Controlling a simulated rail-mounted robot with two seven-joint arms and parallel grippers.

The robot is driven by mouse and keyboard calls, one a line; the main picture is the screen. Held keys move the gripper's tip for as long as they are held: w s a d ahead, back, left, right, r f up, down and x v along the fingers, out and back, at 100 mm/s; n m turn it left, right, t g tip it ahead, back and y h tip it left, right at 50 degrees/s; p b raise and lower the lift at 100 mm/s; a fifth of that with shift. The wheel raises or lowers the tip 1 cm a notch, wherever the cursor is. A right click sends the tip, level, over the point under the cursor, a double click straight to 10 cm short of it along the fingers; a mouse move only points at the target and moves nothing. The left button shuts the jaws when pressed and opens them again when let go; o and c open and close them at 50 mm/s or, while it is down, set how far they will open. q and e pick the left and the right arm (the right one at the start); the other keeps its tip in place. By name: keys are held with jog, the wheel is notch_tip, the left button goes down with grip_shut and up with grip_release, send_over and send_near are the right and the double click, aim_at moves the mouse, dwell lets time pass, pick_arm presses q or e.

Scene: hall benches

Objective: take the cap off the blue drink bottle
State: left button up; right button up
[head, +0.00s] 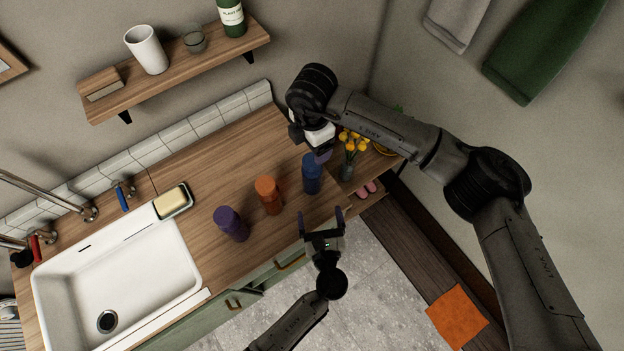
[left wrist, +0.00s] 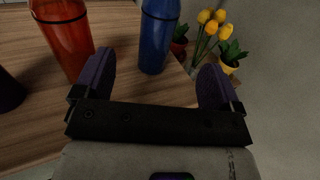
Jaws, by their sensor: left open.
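The blue drink bottle (head: 312,180) stands upright on the wooden counter (head: 215,165), near its right end. It also shows in the left wrist view (left wrist: 158,40), beyond and between the finger tips, with its top cut off. My left gripper (head: 323,213) is open and empty, at the counter's front edge, apart from the bottle; its purple fingers show in the left wrist view (left wrist: 157,80). My right gripper (head: 321,154) is over or beside the top of the bottle and partly hides it. I cannot tell whether its fingers touch the cap.
An orange bottle (head: 269,195) and a purple bottle (head: 231,223) stand left of the blue one. Yellow flowers (head: 352,141) in a vase stand close on its right. A soap dish (head: 174,202) and white sink (head: 115,275) are further left. The counter behind the bottles is clear.

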aim_at(312, 171)
pick_arm(q)
jog(key=w, duration=0.4)
jog(key=w+a, duration=0.1)
jog(key=w, duration=0.3)
jog(key=w+a, duration=0.1)
jog(key=w, duration=0.4)
jog(key=shift+w, duration=0.1)
jog(key=shift+c, duration=0.4)
